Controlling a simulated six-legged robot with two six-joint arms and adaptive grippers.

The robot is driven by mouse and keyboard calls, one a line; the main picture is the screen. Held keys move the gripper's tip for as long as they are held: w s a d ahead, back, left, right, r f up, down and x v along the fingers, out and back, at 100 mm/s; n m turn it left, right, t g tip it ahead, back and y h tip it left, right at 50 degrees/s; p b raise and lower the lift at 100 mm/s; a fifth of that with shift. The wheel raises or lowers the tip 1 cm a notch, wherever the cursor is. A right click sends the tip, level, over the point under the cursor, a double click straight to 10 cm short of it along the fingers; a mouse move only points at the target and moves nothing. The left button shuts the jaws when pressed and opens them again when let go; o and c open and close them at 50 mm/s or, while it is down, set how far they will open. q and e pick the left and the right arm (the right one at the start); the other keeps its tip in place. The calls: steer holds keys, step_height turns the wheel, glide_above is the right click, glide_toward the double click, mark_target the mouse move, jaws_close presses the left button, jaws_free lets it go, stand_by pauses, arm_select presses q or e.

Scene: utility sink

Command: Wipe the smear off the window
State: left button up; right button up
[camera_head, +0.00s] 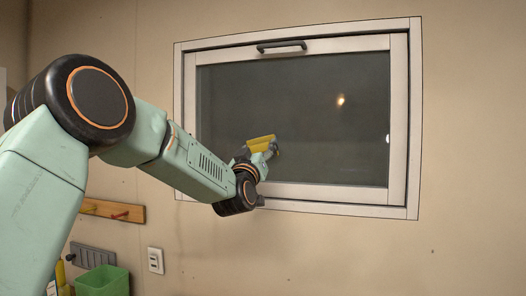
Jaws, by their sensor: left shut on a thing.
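The window (350,119) is a dark pane in a white frame on the beige wall, with a dark handle on its top rail. My left gripper (262,151) is in front of the pane's lower left part. It is shut on a yellow thing (260,142), which looks like a sponge or cloth. I cannot tell whether the yellow thing touches the glass. I cannot make out a smear on the pane; the arm and gripper hide part of its lower left. My right gripper is not in view.
A wooden peg rail (132,213) with coloured pegs is on the wall at lower left. Below are a green bin (102,281), a grey rack (92,256) and a white wall socket (156,260). The wall right of the window is clear.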

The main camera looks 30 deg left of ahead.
arm_select(q)
steer(key=shift+d, duration=0.15)
steer(key=shift+s+d+b, duration=0.2)
steer(key=shift+s+b, duration=0.4)
steer(key=shift+s, duration=0.3)
steer(key=shift+s+d+b, duration=0.25)
steer(key=shift+s+b, duration=0.15)
steer(key=shift+s, duration=0.85)
steer(key=shift+s+d, duration=0.2)
steer(key=shift+s, duration=0.45)
steer(key=shift+s, duration=0.1)
steer(key=shift+s+d+b, duration=0.2)
steer(key=shift+s+b, duration=0.15)
steer(key=shift+s, duration=0.4)
steer(key=shift+s+d+b, duration=0.15)
steer(key=shift+s+b, duration=0.2)
steer(key=shift+s, duration=0.4)
